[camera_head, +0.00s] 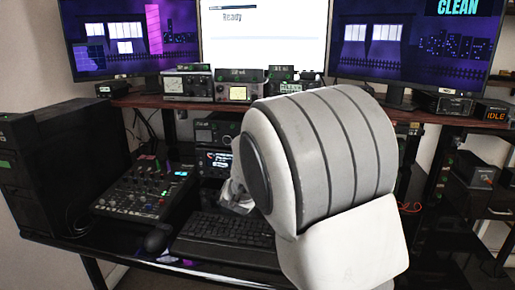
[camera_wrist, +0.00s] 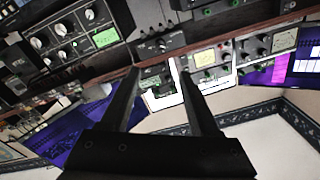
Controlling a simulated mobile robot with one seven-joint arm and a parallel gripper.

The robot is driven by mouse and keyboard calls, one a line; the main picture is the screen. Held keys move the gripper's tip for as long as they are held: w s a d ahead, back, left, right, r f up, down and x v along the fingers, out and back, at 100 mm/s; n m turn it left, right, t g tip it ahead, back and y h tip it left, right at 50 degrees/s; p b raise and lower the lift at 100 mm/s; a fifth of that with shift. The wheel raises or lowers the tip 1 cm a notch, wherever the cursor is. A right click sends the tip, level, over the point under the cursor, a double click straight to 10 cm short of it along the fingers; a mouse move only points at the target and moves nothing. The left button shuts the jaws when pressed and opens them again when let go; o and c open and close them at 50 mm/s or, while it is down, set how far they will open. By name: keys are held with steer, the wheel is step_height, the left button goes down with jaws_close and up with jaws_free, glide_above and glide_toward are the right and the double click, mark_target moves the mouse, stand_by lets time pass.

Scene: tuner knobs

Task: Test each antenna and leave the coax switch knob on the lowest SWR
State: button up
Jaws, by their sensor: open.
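In the wrist view, which is tilted and upside down, a dark box with one black knob (camera_wrist: 162,44) sits just beyond my fingertips; it may be the coax switch, but its lettering is too small to read. My gripper (camera_wrist: 158,73) is open, with its fingers apart and nothing between them. The fingers appear apart from the knob, though the depth is hard to judge. A meter with a cream dial (camera_wrist: 205,58) is right of the fingers; its reading is not legible. The head view shows a similar meter (camera_head: 238,93) on the shelf. My arm hides the knob there.
A wooden shelf (camera_head: 135,101) carries several small radio units below three monitors (camera_head: 264,35). A mixer (camera_head: 140,197), keyboard (camera_head: 225,238) and mouse (camera_head: 158,238) crowd the desk. A black tower (camera_head: 75,150) stands left. An orange "IDLE" display (camera_head: 494,114) is at right.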

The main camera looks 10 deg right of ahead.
jaws_close()
stand_by(1.6)
